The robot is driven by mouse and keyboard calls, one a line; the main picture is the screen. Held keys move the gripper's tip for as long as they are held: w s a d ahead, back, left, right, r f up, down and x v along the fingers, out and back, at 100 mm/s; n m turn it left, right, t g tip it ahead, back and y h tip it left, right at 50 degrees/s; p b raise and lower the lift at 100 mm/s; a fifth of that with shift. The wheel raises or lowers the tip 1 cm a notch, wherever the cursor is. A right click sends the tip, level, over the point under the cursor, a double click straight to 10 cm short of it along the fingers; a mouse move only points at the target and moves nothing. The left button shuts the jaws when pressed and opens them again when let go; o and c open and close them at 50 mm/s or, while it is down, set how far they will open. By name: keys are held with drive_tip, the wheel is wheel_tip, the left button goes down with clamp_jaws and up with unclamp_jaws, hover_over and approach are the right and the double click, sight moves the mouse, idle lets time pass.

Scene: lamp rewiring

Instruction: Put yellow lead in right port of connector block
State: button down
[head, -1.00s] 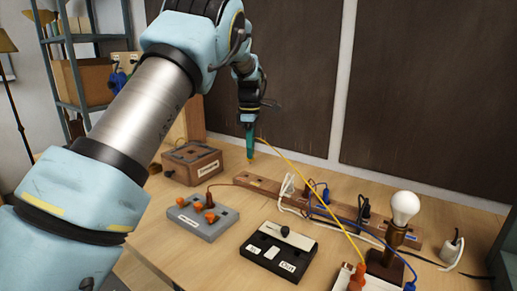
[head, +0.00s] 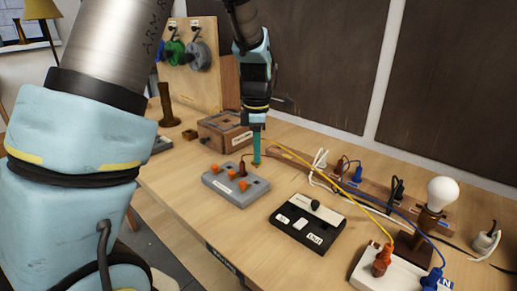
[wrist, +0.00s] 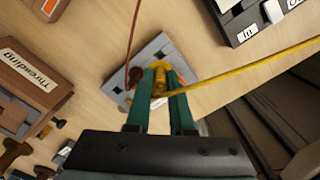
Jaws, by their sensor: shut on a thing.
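My gripper (head: 256,160) is shut on the yellow end of the yellow lead (head: 330,184), just behind the grey block in the head view. In the wrist view the yellow plug (wrist: 160,84) sits between the teal fingers, over the grey block (wrist: 152,47), apparently the connector block. The same block (head: 228,193) in the head view carries orange parts and a brown lead's plug (head: 243,165). The fingers hide part of the block, and its ports are hard to make out. I cannot tell whether the plug touches it. The yellow lead runs right to the white block (head: 372,271).
A black-and-white switch box (head: 290,235) stands right of the grey block. A wooden box (head: 220,132) is behind it. A wooden strip with plugs (head: 345,183), cables and a bulb lamp (head: 442,192) are to the right. Bare table (head: 190,220) lies in front.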

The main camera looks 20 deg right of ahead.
drive_tip(key=shift+f+b, duration=1.85)
drive_tip(key=shift+f, duration=0.95)
drive_tip(key=shift+f, duration=0.5)
drive_tip(key=c, duration=0.7)
unclamp_jaws()
wheel_tip(320, 180, up, 11)
drive_tip(key=shift+f+b, duration=0.1)
drive_tip(key=shift+b, duration=0.75)
drive_tip(key=s+a+f+m, duration=0.2)
drive_tip(key=a+m, duration=0.3)
drive_tip(key=a, duration=0.4)
drive_tip(key=s+a+f+m+t, duration=0.1)
drive_tip(key=s+a+f+m, duration=0.2)
drive_tip(key=a, duration=0.6)
drive_tip(key=s+a+f+m, duration=0.2)
drive_tip(key=a+f+m, duration=0.1)
drive_tip(key=a+m, duration=0.5)
drive_tip(key=shift+s+a+f+t, duration=0.15)
drive_tip(key=shift+s+a+t, duration=0.2)
drive_tip(key=shift+a, duration=0.35)
